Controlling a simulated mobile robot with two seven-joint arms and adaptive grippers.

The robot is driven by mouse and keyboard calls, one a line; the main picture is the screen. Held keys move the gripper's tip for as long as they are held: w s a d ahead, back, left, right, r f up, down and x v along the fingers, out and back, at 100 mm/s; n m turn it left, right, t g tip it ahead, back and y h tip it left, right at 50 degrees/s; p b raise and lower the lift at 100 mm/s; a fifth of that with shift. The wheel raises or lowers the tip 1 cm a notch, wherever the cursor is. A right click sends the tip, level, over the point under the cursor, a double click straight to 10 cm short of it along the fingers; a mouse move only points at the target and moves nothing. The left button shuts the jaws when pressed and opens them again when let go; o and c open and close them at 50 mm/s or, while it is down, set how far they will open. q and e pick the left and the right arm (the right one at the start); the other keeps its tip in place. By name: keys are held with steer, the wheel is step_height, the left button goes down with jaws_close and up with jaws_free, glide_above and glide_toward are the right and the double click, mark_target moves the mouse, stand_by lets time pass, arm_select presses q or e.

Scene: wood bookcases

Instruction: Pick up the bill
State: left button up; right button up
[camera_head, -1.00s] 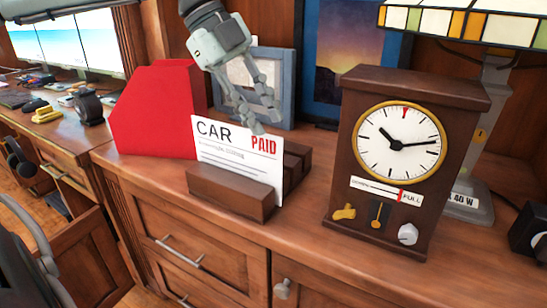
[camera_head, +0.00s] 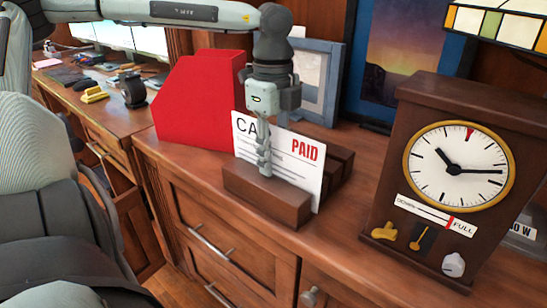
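The bill (camera_head: 308,168), a white card marked "CAR" and red "PAID", stands upright in a dark wooden holder (camera_head: 262,196) on the desk. My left gripper (camera_head: 264,165) points down from above. Its fingers are seen almost edge-on, in front of the bill's left half, and cover part of the lettering. I cannot tell whether a finger is behind the bill or whether the fingers touch it. My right gripper is not in view.
A red file holder (camera_head: 195,105) stands left of the bill, with a grey picture frame (camera_head: 318,85) behind. A wooden clock (camera_head: 440,150) stands close on the right, with a stained-glass lamp (camera_head: 500,22) above. Some desk surface (camera_head: 350,215) is free between holder and clock.

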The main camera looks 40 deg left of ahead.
arm_select(q)
steer(key=shift+s+f, duration=0.1)
steer(key=shift+f, duration=0.5)
steer(key=shift+s+f, duration=0.1)
steer(key=c, duration=0.5)
jaws_close()
